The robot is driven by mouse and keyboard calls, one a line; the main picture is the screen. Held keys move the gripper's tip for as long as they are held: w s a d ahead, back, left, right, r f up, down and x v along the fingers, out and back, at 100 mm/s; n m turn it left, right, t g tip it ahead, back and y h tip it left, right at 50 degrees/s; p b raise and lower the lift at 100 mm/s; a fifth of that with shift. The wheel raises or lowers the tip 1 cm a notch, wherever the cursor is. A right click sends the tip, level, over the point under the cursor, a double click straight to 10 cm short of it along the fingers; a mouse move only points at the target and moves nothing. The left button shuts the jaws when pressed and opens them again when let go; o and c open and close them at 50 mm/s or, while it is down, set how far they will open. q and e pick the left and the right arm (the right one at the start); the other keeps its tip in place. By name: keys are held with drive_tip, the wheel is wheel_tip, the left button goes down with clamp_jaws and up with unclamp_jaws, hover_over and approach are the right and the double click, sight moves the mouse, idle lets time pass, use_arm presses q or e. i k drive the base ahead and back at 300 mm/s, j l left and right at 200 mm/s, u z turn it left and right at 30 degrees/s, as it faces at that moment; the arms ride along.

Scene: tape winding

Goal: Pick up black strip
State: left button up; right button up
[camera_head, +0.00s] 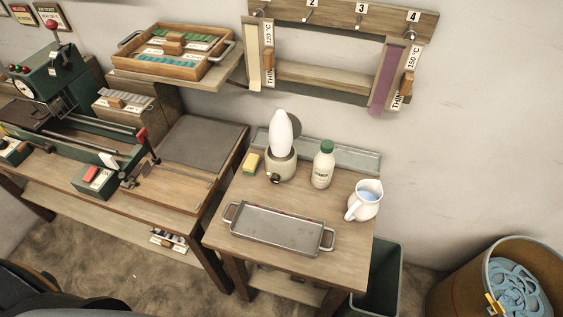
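I cannot make out a black strip for certain. A cream strip (254,58) and a purple strip (385,78) hang from the wall rack (335,78), under hooks numbered up to 4. Green and teal pieces lie in the wooden tray (141,68) on the upper shelf. A flat dark grey panel (203,142) lies on the left bench.
A small table holds a metal tray (280,232), a white cone on a pot (281,130), a bottle (323,167), a jug (365,200) and a sponge (250,162). A green machine (52,82) stands left. A bin (388,278) and barrel (455,280) stand right.

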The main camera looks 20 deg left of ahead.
sight(175, 242)
drive_tip(key=u, duration=1.8)
drive_tip(key=i+j+z, duration=0.1)
drive_tip(key=j+z, duration=0.25)
drive_tip(key=j, duration=0.5)
drive_tip(key=j+z, duration=0.3)
drive_tip(key=j, duration=0.6)
